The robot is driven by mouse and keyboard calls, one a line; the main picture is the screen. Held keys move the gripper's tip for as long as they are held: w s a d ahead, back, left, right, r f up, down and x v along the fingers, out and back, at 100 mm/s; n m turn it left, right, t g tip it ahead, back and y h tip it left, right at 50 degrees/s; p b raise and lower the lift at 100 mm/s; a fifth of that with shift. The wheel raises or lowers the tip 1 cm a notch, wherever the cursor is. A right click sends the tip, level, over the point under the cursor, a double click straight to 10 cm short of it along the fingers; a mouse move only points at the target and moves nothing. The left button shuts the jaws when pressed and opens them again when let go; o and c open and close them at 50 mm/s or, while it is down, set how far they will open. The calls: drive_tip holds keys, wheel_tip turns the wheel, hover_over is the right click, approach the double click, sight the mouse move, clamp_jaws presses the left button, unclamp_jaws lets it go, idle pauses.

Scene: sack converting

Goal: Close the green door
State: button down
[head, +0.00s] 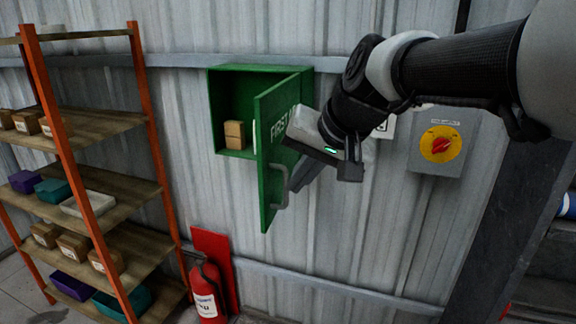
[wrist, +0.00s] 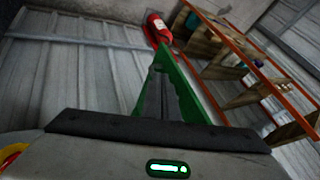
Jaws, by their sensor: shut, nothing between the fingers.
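The green door (head: 266,150) belongs to a wall-mounted first aid cabinet (head: 230,74) and stands open. It is hinged on the cabinet's right side and swung out from the wall. Its outer face, with white lettering and a grey handle (head: 281,188), is turned to the right. My gripper (head: 296,184) is shut and empty, on the outer-face side of the door close to the handle. I cannot tell whether it touches the door. In the wrist view the door (wrist: 181,88) shows beyond my gripper's body, which hides its lower part.
A shelf rack (head: 95,205) with bins and boxes stands left. A red fire extinguisher (head: 207,290) stands below the cabinet. A grey switch box (head: 437,141) with a red knob is on the wall at right.

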approach(270, 210)
drive_tip(key=x, duration=0.4)
drive_tip(key=shift+f, duration=0.2)
drive_tip(key=shift+a, duration=0.1)
idle(0.3)
